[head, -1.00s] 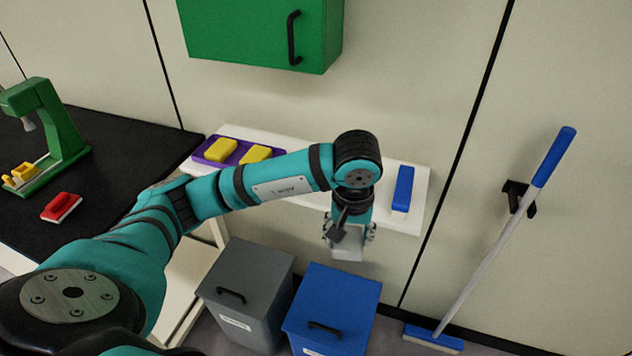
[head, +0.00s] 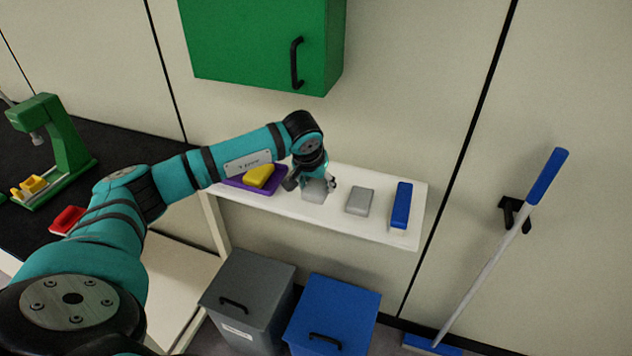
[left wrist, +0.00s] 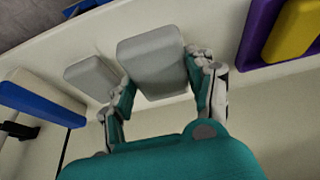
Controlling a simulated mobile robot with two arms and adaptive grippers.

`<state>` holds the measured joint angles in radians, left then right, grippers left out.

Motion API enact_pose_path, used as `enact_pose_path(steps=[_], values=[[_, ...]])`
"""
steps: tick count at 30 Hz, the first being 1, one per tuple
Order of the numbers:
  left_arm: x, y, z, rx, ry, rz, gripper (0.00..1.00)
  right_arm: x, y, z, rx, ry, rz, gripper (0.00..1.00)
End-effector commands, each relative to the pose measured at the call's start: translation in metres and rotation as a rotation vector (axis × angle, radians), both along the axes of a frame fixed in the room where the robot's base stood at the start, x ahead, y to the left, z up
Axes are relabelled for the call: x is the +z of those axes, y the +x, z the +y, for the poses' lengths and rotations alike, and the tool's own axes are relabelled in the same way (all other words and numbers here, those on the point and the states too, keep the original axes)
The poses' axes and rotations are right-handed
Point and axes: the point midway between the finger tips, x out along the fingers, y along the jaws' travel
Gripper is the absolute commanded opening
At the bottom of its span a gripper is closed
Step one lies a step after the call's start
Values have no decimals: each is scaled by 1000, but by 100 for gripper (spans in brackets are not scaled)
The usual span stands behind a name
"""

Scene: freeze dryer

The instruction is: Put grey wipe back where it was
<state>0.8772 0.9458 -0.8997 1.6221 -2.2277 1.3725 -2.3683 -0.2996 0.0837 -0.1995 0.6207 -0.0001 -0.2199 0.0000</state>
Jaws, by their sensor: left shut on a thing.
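My left gripper (head: 316,184) is shut on a grey wipe (head: 314,193), a light grey block, over the white shelf (head: 300,209) between the purple tray and a second grey block. In the left wrist view the held wipe (left wrist: 152,52) sits between the two fingers (left wrist: 162,88). I cannot tell whether it touches the shelf. The second grey block (head: 361,201) lies on the shelf to its right, and it also shows in the left wrist view (left wrist: 90,76). My right gripper is not in view.
A purple tray (head: 238,184) with a yellow block (head: 258,176) is at the shelf's left, partly hidden by my arm. A blue-and-white block (head: 401,206) is at the right. A green cabinet (head: 262,45) hangs above; grey (head: 246,300) and blue (head: 333,312) bins stand below.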

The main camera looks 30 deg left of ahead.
Motion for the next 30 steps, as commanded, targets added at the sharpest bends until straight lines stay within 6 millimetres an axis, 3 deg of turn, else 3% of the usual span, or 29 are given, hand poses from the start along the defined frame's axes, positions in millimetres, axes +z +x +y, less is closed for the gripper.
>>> enact_pose_path(steps=[7, 13, 22, 23, 27, 30], values=[[-1, 18, 16, 3, -1, 1, 30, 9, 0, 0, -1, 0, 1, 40], [-31, 16, 13, 0, -4, 2, 30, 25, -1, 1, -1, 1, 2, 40], [-37, 16, 13, -1, -2, -1, 30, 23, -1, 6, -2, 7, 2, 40], [-37, 16, 13, -1, -2, -1, 58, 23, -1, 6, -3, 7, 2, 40], [-37, 16, 13, -1, -2, -1, 76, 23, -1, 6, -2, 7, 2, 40], [-37, 16, 13, -1, -2, -1, 78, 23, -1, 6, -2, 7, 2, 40]])
